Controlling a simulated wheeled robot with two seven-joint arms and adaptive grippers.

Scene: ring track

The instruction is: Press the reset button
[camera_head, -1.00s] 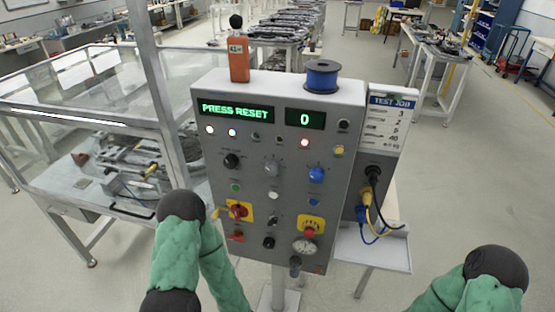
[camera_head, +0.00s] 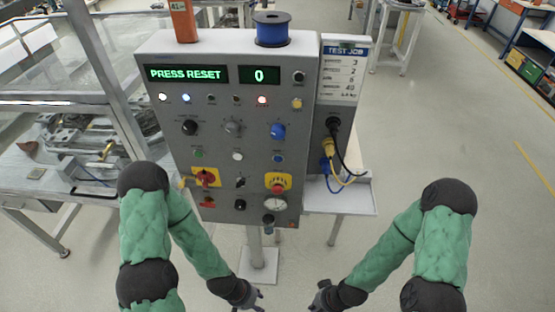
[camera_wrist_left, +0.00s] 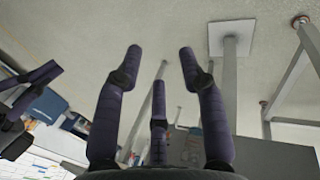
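A grey control panel (camera_head: 225,62) stands on a post, its green display (camera_head: 186,74) reading "PRESS RESET" and a second display (camera_head: 260,75) reading 0. The labels are too small to read, so I cannot tell which is reset. My left gripper (camera_head: 249,302) is low in front of the post, clear of the panel; its fingers stand apart and empty in the left wrist view (camera_wrist_left: 161,52). My right gripper (camera_head: 321,303) is beside it, mostly cut off.
Cables hang at the right above a small shelf (camera_head: 345,200). A glazed frame stands left; the right floor is clear.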

